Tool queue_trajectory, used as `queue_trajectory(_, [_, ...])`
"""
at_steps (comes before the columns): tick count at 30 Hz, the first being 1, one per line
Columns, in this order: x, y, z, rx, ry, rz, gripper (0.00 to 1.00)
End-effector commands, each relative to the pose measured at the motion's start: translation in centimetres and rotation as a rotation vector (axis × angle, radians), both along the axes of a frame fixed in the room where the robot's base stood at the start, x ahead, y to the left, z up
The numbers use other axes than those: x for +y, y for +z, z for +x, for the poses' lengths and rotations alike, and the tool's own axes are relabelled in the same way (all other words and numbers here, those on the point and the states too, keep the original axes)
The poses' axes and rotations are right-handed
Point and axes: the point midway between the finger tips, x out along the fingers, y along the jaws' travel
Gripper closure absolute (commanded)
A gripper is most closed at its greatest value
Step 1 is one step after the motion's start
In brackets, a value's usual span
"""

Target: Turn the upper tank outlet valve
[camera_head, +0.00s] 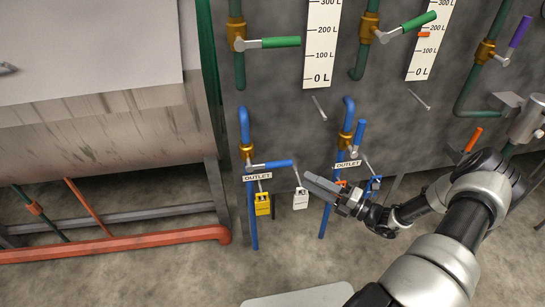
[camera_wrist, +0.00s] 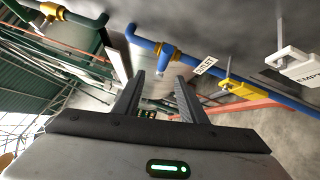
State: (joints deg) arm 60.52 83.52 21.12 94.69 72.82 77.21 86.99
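Two blue outlet pipes come down the front of the grey tank, each with a brass valve and an OUTLET label. The left outlet valve has a blue lever (camera_head: 275,164) lying level, pointing right. The right outlet valve has a blue lever (camera_head: 360,136) standing nearly upright. I cannot tell which one is the upper tank outlet. My gripper (camera_head: 312,182) points left, its fingertips just right of and below the left lever's end, apparently apart from it. The wrist view shows its fingers (camera_wrist: 156,88) open and empty, with a brass valve (camera_wrist: 166,50) on a blue pipe beyond them.
Green-handled valves (camera_head: 280,42) and white litre scales (camera_head: 322,45) are above. An orange-red pipe (camera_head: 130,243) runs low at the left. Floor below the outlets is mostly clear.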

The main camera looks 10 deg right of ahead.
Motion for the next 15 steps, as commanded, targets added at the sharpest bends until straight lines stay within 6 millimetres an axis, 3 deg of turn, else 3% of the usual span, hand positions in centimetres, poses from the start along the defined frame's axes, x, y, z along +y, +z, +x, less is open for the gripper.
queue_trajectory(6, [-0.3,-1.0,0.7,0.026,-0.044,0.059,0.62])
queue_trajectory(15, [3.9,-0.2,4.5,0.024,-0.039,0.055,0.62])
